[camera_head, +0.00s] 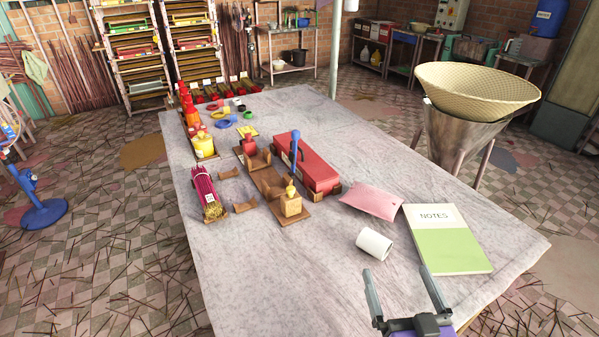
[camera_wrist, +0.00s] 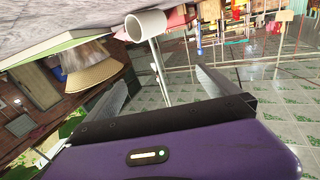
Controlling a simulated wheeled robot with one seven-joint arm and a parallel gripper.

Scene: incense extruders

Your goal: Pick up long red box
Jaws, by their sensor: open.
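The long red box (camera_head: 312,165) lies on the table near its middle, in the head view, beside a brown wooden stand. Part of its left side is hidden by a blue upright piece. My gripper (camera_head: 405,288) is at the near right edge of the table, with its two fingers spread apart and nothing between them. It is well in front of the red box and apart from it. In the wrist view my gripper's fingers (camera_wrist: 165,92) are also apart. A red shape shows beyond the white cup there, but I cannot tell whether it is the box.
A white cup (camera_head: 374,244) lies on its side between my gripper and the box. A notes book (camera_head: 455,255) and a pink pouch (camera_head: 372,202) lie on the right. The table's near left (camera_head: 270,280) is clear.

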